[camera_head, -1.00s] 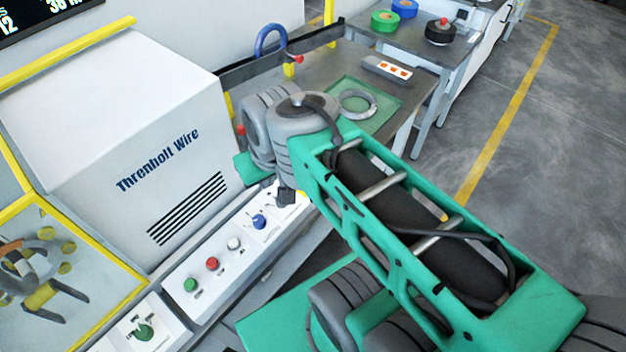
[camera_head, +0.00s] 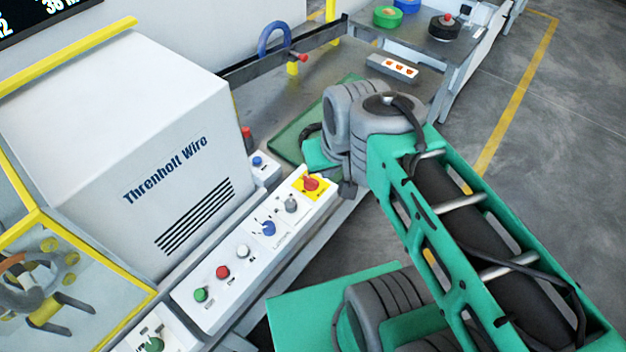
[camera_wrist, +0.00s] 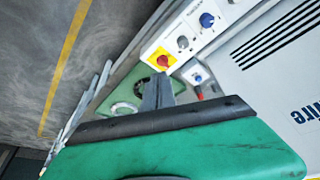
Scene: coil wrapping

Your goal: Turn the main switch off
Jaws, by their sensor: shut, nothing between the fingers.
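The main switch (camera_head: 311,184) is a red rotary knob on a yellow plate, at the right end of the white control panel (camera_head: 240,290). It also shows in the wrist view, where the main switch (camera_wrist: 163,61) is in plain sight just beyond my fingertips. My gripper (camera_wrist: 158,80) is shut and empty, its grey fingers pointing towards the yellow plate and apparently apart from the knob. In the head view my wrist is to the right of and beyond the switch, and the fingers are mostly hidden. I cannot tell the knob's exact setting.
A grey knob (camera_head: 291,204), a blue knob (camera_head: 268,228) and several push buttons line the same panel. The white machine housing (camera_head: 150,150) rises behind it. A bench with a green mat (camera_head: 291,140) and a pendant with orange buttons (camera_head: 392,67) lies beyond. Open floor is at right.

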